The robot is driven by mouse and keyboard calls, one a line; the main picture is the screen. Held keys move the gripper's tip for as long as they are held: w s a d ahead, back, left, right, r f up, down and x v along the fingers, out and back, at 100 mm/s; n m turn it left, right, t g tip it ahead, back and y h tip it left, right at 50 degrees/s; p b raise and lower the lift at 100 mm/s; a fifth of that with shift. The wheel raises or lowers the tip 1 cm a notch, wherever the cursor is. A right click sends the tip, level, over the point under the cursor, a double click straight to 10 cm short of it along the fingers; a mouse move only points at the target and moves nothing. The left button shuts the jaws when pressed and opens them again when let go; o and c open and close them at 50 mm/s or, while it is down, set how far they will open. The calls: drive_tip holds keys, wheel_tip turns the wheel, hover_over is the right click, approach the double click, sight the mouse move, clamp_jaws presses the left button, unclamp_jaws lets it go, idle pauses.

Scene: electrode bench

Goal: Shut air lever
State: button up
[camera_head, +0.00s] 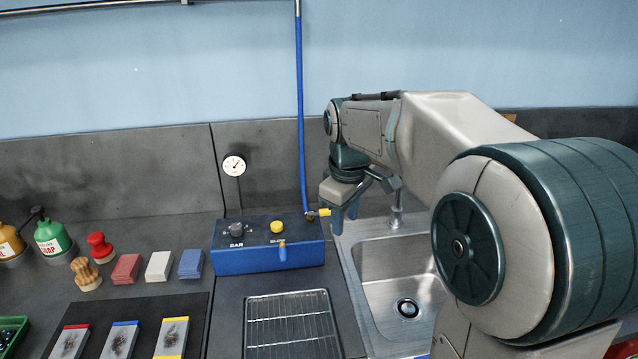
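The air lever (323,212) is a small yellow handle on a brass-coloured fitting at the foot of the blue hose (302,110). It points to the right, across the line of the upright hose. My gripper (345,218) hangs fingers-down just right of the lever's tip. Its two blue fingers show a gap between them, and nothing shows held there. The left finger appears very close to the lever's end; I cannot tell whether they touch.
The blue control box (268,262) with knobs stands left of the lever. A gauge (234,164) is on the back panel. The sink (375,262) and its tap (396,216) lie below and right. A wire rack (290,322) sits in front; blocks and bottles stand left.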

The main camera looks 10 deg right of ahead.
drive_tip(key=w+r+n+p, duration=0.3)
drive_tip(key=w+r+n, duration=0.15)
drive_tip(key=w, duration=0.65)
drive_tip(key=n+g+p, duration=0.1)
drive_tip(key=n+p, duration=0.2)
drive_tip(key=n, duration=0.2)
hover_over(323, 213)
drive_tip(key=d, duration=0.2)
wheel_tip(323, 213, down, 2)
drive_tip(key=f, duration=0.4)
drive_tip(key=f+p, duration=0.1)
drive_tip(key=f, duration=0.3)
drive_tip(key=w+f+p, duration=0.1)
drive_tip(key=f, duration=0.3)
drive_tip(key=shift+f, duration=0.4)
